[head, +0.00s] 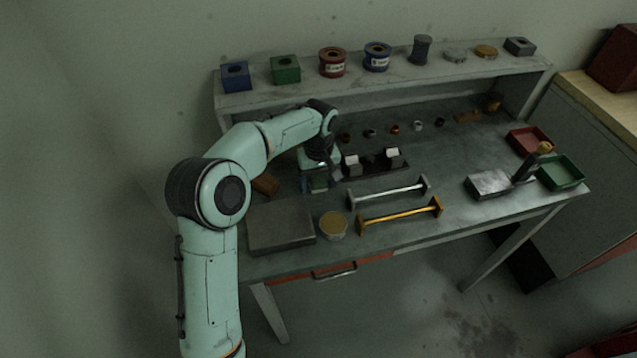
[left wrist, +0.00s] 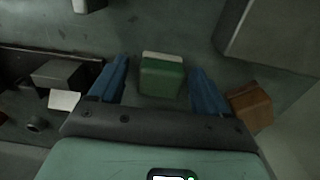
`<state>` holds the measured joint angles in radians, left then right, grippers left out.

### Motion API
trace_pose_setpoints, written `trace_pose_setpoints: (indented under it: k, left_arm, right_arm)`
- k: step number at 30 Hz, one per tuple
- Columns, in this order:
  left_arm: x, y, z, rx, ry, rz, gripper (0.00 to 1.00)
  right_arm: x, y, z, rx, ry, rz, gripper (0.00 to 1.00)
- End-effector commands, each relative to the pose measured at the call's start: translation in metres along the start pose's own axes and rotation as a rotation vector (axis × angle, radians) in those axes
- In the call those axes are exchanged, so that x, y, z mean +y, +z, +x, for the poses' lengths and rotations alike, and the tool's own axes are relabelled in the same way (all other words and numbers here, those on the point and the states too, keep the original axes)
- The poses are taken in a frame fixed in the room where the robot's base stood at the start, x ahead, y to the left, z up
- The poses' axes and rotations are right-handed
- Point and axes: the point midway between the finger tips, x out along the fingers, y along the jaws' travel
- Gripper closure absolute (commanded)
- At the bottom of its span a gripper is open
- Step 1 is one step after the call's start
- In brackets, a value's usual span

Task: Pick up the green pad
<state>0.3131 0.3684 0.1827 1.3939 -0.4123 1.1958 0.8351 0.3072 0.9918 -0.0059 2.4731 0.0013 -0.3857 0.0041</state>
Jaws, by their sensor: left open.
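The green pad (left wrist: 161,78) is a small green block with a pale strip along one edge, lying on the grey bench top. In the left wrist view it sits between the two blue fingers of my left gripper (left wrist: 160,88), with a gap on each side. In the head view the green pad (head: 318,183) shows partly below my left gripper (head: 311,182), whose arm hides some of it. My left gripper is open and empty, pointing down over the pad. I cannot see my right gripper.
A brown block (left wrist: 250,106) lies close beside one finger. A grey flat plate (head: 281,224) and a round yellow-topped tin (head: 333,226) stand nearer the front edge. A dark rack with pale-labelled blocks (head: 374,163) stands right of the gripper. Two bar handles (head: 399,215) lie further right.

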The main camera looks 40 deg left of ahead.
Motion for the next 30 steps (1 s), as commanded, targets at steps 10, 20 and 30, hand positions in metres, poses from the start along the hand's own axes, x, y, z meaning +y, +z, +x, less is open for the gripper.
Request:
trace_pose_setpoints:
  k: [10, 20, 30]
  left_arm:
    - [0.000, 0.000, -0.001, 0.000, 0.000, 0.000, 0.80]
    - [0.000, 0.000, -0.006, 0.001, 0.000, 0.000, 0.80]
    - [0.001, -0.001, -0.058, 0.004, 0.004, 0.000, 0.80]
  right_arm:
    - [0.000, 0.000, 0.000, 0.000, 0.000, 0.000, 0.57]
    - [0.000, 0.000, -0.001, 0.001, 0.000, 0.000, 0.57]
    - [-0.005, -0.003, -0.011, 0.006, -0.002, -0.002, 0.57]
